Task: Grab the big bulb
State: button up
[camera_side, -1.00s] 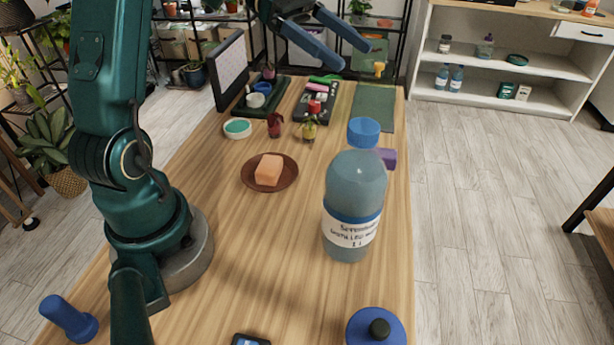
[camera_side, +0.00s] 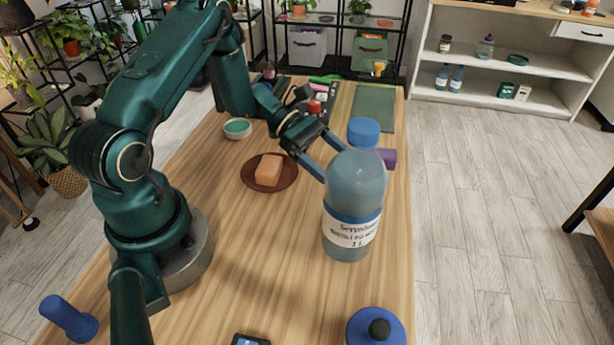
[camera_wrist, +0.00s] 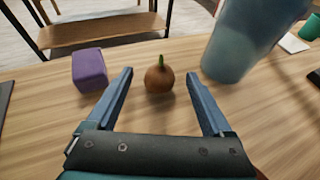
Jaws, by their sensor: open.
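A round brown bulb with a short green sprout (camera_wrist: 159,79) sits on the wooden table in the wrist view. It appears between the tips of my gripper's blue fingers (camera_wrist: 159,74), with a gap on each side; I cannot tell how far it lies beyond or below them. In the side view the bulb is not visible; the large bottle (camera_side: 352,185) blocks that part of the table. My gripper (camera_side: 328,161) is open and empty, low behind the bottle's left side, its fingertips partly hidden.
The bottle (camera_wrist: 240,40) stands close to the right finger in the wrist view. A purple block (camera_wrist: 89,69) lies left of the bulb. A brown saucer (camera_side: 246,181) with an orange block (camera_side: 269,170) is left of the bottle.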

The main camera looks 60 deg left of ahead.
jog(key=shift+x, duration=1.4)
grip_shut()
jog(key=shift+r, duration=0.15)
